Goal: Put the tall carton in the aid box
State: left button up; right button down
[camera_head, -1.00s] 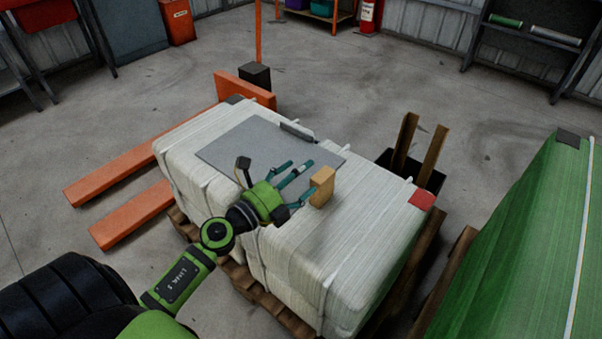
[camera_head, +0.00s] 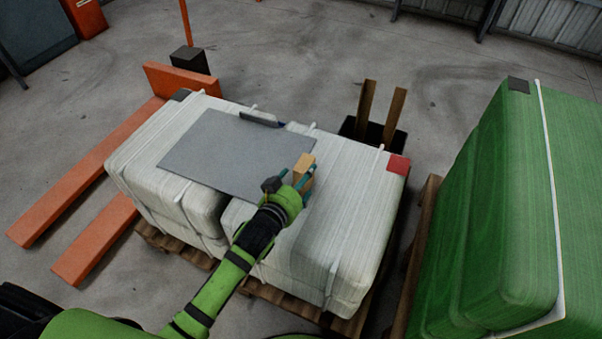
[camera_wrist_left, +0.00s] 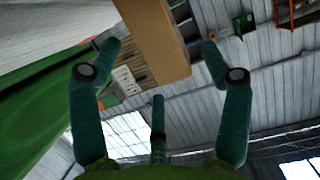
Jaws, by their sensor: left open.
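The tall carton (camera_head: 304,165) is a tan-brown block standing upright on the white wrapped bales, by the right edge of a grey sheet. My left gripper (camera_head: 297,177) is low over the bales, with its teal fingers beside the carton's near end. In the left wrist view the carton (camera_wrist_left: 157,40) lies between the two upper fingertips of the open gripper (camera_wrist_left: 162,52), with a gap visible on the right side. The gripper hides the carton's lower part in the head view. I cannot identify the aid box. My right gripper is not in view.
The grey sheet (camera_head: 232,155) lies flat on the white bales (camera_head: 350,215). A red patch (camera_head: 399,164) marks their right corner. A tall green bale (camera_head: 500,210) stands at right. Orange forks (camera_head: 85,170) lie at left. A dark bin (camera_head: 393,143) with upright boards stands behind.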

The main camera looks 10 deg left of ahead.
aim_at(307, 169)
pick_arm(q)
jog(key=b+x, duration=0.1)
jog(key=x, duration=0.3)
jog(key=shift+w+d+f, duration=0.1)
jog(key=shift+w, duration=0.25)
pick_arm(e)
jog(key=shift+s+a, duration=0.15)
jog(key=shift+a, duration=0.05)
pick_arm(q)
jog(key=c, duration=1.4)
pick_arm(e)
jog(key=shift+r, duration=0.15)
